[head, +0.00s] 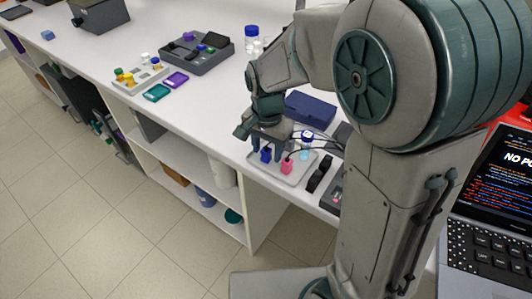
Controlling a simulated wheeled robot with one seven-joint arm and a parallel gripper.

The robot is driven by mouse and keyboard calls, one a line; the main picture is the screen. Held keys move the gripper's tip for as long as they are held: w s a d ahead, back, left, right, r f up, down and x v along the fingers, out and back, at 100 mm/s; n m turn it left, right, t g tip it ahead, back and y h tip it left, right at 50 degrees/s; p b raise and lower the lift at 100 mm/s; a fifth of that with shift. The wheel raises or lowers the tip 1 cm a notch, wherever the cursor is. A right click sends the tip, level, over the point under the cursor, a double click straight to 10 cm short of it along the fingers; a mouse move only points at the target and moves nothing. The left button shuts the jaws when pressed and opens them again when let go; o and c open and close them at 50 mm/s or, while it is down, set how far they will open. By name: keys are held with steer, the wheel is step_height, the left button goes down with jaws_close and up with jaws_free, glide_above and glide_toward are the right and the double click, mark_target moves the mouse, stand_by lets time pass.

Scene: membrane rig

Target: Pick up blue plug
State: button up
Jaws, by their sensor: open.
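The blue plug (266,154) stands on a light grey tray (296,175) near the front edge of the white bench. A pink plug (287,166) stands to its right on the same tray, and dark leads run up from the plugs. My gripper (258,141) points down just above the blue plug, its fingers apart. Whether a finger touches the plug cannot be told from this view. A small bottle with a blue cap (307,138) is at the back of the tray.
A dark blue case (310,109) lies behind the tray. Black items (320,174) lie to its right. Bench between is clear.

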mark_target(267, 147)
steer(key=shift+f, duration=0.3)
jaws_close()
step_height(267, 147, up, 10)
steer(key=shift+r, duration=0.1)
stand_by(0.4)
